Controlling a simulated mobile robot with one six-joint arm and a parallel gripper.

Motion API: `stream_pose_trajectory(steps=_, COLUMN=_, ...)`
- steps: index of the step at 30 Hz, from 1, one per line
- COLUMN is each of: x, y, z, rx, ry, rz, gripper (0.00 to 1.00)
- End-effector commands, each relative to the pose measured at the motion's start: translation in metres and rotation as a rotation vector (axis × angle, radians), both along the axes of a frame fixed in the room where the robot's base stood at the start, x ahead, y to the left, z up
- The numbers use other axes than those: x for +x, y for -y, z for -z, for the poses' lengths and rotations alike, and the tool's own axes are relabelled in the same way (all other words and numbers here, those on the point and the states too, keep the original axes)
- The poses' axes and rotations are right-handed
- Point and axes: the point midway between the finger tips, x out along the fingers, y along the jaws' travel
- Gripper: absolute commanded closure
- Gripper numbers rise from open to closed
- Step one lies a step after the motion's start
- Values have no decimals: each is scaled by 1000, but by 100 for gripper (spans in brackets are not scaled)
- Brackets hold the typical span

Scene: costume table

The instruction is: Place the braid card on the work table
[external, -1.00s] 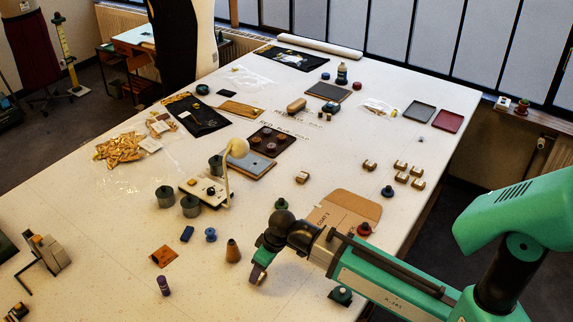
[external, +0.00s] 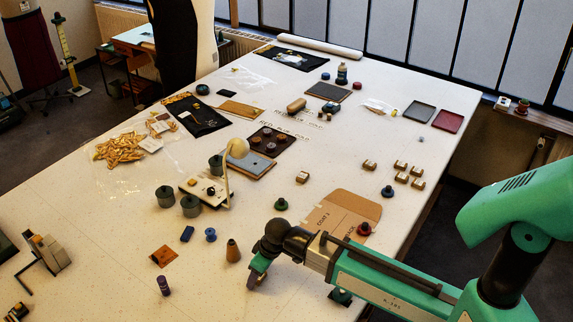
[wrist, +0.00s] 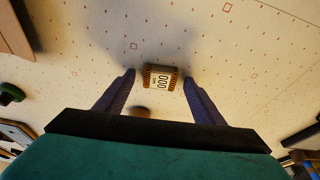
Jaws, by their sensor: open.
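A small pale piece with gold-and-black banded ends and a dark-marked label, which looks like the braid card (wrist: 160,77), shows in the wrist view on the pale work table (wrist: 230,50). It sits between the tips of my gripper (wrist: 159,80), with a gap on each side. My gripper is open and empty. In the external view my gripper (external: 256,275) points down close to the table's (external: 120,240) near side. There the card is mostly hidden behind the fingers; whether it touches them I cannot tell.
A cardboard folder (external: 345,208) with a red-knobbed piece (external: 363,230) lies beyond my arm. Several small blocks (external: 401,166) sit further right.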

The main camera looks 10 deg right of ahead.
Motion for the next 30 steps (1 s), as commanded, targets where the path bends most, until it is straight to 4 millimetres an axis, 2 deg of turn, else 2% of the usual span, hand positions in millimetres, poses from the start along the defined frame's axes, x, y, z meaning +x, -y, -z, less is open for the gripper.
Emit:
stream_pose_trajectory(steps=6, x=0, y=0, z=0, rx=0, ry=0, rz=0, gripper=39)
stream_pose_trajectory(steps=12, x=0, y=0, z=0, rx=0, ry=0, rz=0, gripper=73)
stream_pose_trajectory(steps=15, x=0, y=0, z=0, rx=0, ry=0, rz=0, gripper=85)
stream_pose_trajectory(steps=30, x=0, y=0, z=-8, rx=0, ry=0, rz=0, gripper=85)
